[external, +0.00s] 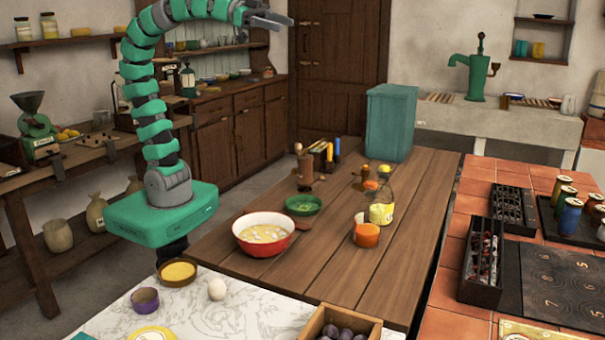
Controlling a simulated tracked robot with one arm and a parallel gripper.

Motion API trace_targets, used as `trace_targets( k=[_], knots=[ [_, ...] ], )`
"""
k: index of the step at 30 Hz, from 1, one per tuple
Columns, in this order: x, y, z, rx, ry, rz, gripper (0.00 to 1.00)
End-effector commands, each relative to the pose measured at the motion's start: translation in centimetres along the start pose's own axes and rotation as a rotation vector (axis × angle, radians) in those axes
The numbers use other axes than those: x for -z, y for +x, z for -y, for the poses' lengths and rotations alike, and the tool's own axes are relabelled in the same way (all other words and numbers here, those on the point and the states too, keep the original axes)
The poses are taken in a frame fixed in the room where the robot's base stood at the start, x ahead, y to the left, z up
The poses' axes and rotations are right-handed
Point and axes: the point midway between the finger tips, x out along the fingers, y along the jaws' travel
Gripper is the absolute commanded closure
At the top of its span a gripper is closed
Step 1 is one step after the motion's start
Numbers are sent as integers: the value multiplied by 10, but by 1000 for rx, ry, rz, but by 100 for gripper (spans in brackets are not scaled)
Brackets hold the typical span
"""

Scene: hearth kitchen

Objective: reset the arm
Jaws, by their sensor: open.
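My arm rises in green and grey segments from its green base at the left and arches over to the right. My gripper (281,20) is at the arm's far end, high above the table and pointing right. Its jaws are open and nothing shows between them. It touches nothing that I can see.
Below stands a wooden table (330,275) with a red bowl (277,247), green bowl (303,204), orange cup (366,236), jar (381,213) and teal bin (390,122). A marble counter (240,315) is in front. Tiled counter (447,290) is right. Air around the gripper is clear.

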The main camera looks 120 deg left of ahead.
Motion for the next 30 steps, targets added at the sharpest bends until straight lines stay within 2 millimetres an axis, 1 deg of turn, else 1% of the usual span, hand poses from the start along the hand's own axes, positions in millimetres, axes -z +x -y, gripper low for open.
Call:
trace_targets(
  k=[1, 3, 5, 14, 18, 19, 20, 21, 24, 30],
  knots=[
    [7, -13, 0, -22, -65, -25, 48],
    [13, -25, 0, -45, -135, -47, 48],
    [16, -30, 0, -58, -172, -57, 48],
    [17, -32, -1, -64, -191, -61, 48],
    [26, -35, 1, -63, -189, -61, 48],
    [29, -36, 2, -63, -189, -61, 46],
    [32, -36, 3, -63, -189, -61, 37],
    [33, -37, 3, -63, -189, -61, 26],
    [31, -36, 2, -63, -188, -60, 0],
    [31, -35, 3, -61, -193, -58, 0]
  ],
)
